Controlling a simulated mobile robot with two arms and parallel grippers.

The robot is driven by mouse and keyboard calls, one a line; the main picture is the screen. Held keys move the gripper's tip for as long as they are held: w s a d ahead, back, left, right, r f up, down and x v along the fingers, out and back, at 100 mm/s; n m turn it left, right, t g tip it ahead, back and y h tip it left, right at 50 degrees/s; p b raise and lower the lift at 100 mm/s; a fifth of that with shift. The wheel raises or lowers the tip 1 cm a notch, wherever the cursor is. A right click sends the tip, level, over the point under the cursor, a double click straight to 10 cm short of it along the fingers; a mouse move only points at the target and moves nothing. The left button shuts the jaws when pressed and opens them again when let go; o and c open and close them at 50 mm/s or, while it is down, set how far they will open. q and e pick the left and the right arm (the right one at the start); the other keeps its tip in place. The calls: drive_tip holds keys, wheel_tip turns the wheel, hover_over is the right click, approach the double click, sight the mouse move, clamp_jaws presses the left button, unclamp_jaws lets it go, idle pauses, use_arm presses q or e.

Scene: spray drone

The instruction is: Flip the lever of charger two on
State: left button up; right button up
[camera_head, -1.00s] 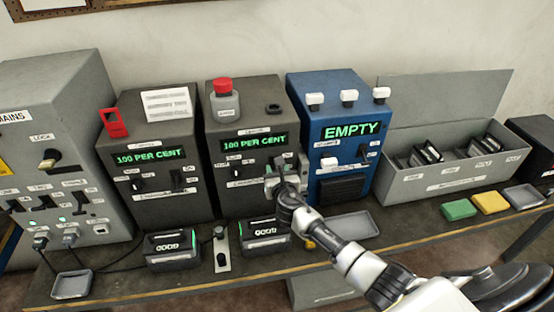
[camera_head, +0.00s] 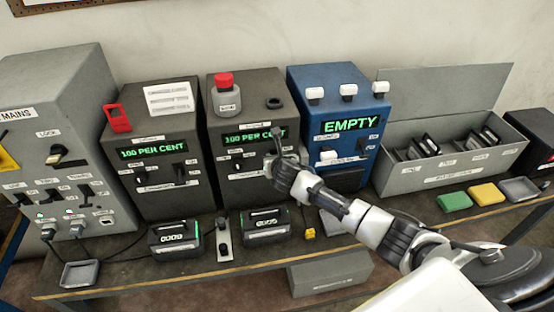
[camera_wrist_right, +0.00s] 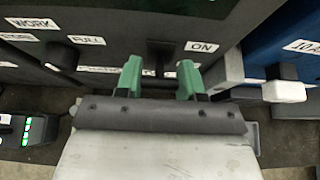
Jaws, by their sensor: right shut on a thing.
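Charger two (camera_head: 238,182) is the second dark box from the left among the chargers, with a green "100 PER CENT" display (camera_head: 255,138). My right gripper (camera_head: 278,155) is against the right side of its front panel, below the display. In the head view the gripper covers the lever. In the right wrist view the dark lever (camera_wrist_right: 160,52) stands between the two green fingertips of my right gripper (camera_wrist_right: 160,76), which is shut on it. An "ON" label (camera_wrist_right: 201,46) is right of the lever. My left gripper is not in view.
Charger one (camera_head: 165,200) stands to the left and the blue "EMPTY" box (camera_head: 330,90) close on the right. Two battery packs (camera_head: 175,238) (camera_head: 265,226) and a small switch block (camera_head: 223,240) sit in front on the bench. A grey open bin (camera_head: 440,172) is further right.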

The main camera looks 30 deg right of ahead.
drive_tip(key=o, duration=0.9)
drive_tip(key=shift+b+v, duration=1.05)
drive_tip(key=shift+v, duration=4.4)
drive_tip(key=shift+w, duration=0.1)
